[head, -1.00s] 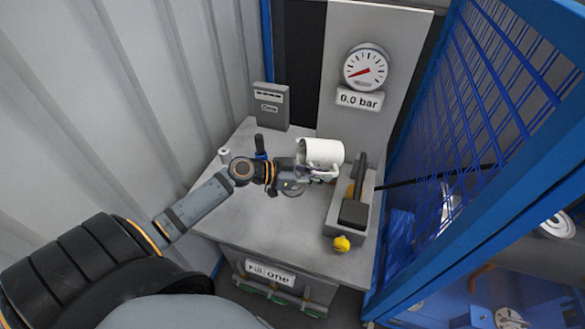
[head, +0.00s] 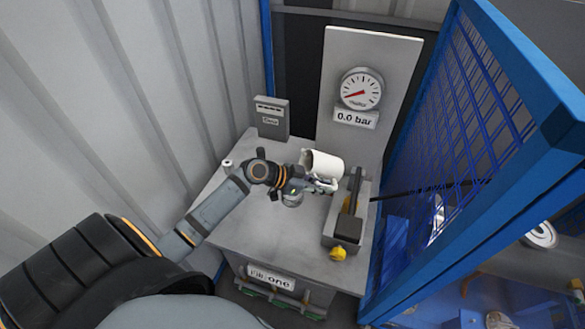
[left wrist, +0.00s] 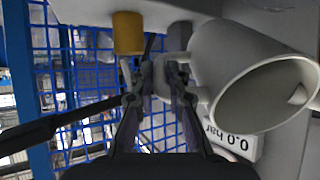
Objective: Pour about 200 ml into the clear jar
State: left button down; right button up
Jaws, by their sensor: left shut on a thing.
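A white jug (head: 322,164) is held in the air above the bench, tilted well over in the head view. My left gripper (head: 312,185) is shut on its handle; the left wrist view shows the fingers (left wrist: 160,80) closed at the handle beside the jug body (left wrist: 240,70). The jug's open mouth faces the wrist camera, and no liquid level can be made out inside. A small clear jar (head: 292,199) stands on the bench just below and left of the jug, partly hidden by my gripper. No stream is visible. My right gripper does not show.
A gauge (head: 361,90) reading 0.0 bar is behind. A blue mesh panel (head: 470,110) borders the right. The front bench top (head: 265,235) is clear.

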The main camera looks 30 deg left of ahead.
pick_arm(q)
jog(key=shift+f, duration=0.25)
jog(key=shift+w+r+g+y+p, duration=0.2)
jog(key=shift+g+y+p, duration=0.45)
jog(key=shift+p, duration=0.6)
jog(key=shift+d, duration=0.1)
jog(key=shift+s+f+g, duration=0.1)
jog(key=shift+f+g, duration=0.15)
dwell(0.5)
